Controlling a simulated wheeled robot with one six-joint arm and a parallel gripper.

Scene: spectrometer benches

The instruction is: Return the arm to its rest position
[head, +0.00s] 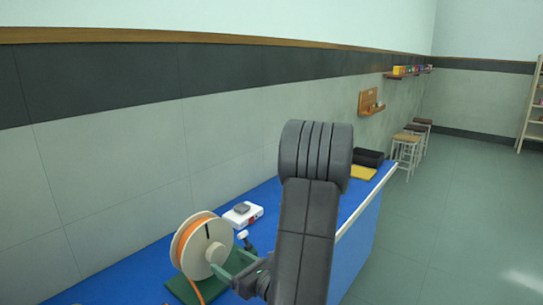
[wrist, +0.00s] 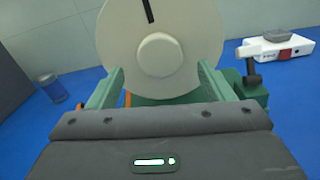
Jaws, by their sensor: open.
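My arm rises in the middle of the head view and bends down toward the blue bench. My gripper (wrist: 155,78) is open, its two green fingers apart with nothing seen between them. In the head view my gripper (head: 232,271) is beside a cream spool (head: 217,257) wound with orange line. In the wrist view the spool (wrist: 120,35) faces the fingers, its round hub just beyond them. I cannot tell whether the fingers touch it. The spool stands on a green base (head: 183,289).
A black tray (head: 369,157) and yellow item (head: 363,173) lie at the bench's far end. Floor at right is open.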

